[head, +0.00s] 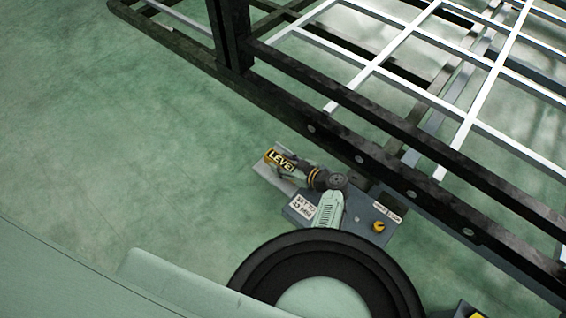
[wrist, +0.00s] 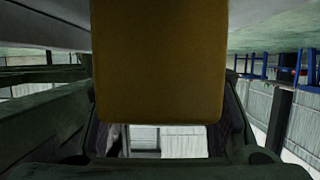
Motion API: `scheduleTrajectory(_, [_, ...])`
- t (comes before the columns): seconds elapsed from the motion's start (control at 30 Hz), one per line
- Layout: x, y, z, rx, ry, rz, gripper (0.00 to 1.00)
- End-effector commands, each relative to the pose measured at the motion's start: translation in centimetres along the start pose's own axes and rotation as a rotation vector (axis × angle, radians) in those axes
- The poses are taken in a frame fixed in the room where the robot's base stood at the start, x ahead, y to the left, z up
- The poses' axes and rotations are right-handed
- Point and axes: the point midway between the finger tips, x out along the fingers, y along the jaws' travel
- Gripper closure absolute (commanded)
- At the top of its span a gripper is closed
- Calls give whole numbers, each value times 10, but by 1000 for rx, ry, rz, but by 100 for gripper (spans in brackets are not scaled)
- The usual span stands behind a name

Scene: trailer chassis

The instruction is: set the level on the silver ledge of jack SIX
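The level (head: 281,158) is a yellow block with a black "LEVEL" label. My gripper (head: 296,170) is shut on it and reaches up-left from my arm in the head view. In the wrist view the level (wrist: 160,60) is a large ochre block filling the upper middle, between the dark fingers. The silver ledge (head: 264,171) shows beside and under the level, partly covered by it. I cannot tell whether the level touches the ledge. The ledge joins a blue-grey jack plate (head: 298,217) with white labels; I cannot read the jack's number.
A dark trailer rail (head: 330,140) runs diagonally just beyond the jack, with a white grid deck (head: 440,60) behind it. A yellow knob (head: 378,226) stands on the jack plate, right of my arm. The green floor (head: 130,150) is clear on the left.

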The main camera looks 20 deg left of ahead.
Motion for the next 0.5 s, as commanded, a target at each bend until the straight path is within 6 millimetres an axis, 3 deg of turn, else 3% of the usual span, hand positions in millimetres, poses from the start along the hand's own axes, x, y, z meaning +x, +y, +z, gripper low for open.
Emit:
scheduleTrajectory(0.1, [0,0,0,0,0,0,43])
scheduleTrajectory(0.5, [-6,0,-2,1,0,1,43])
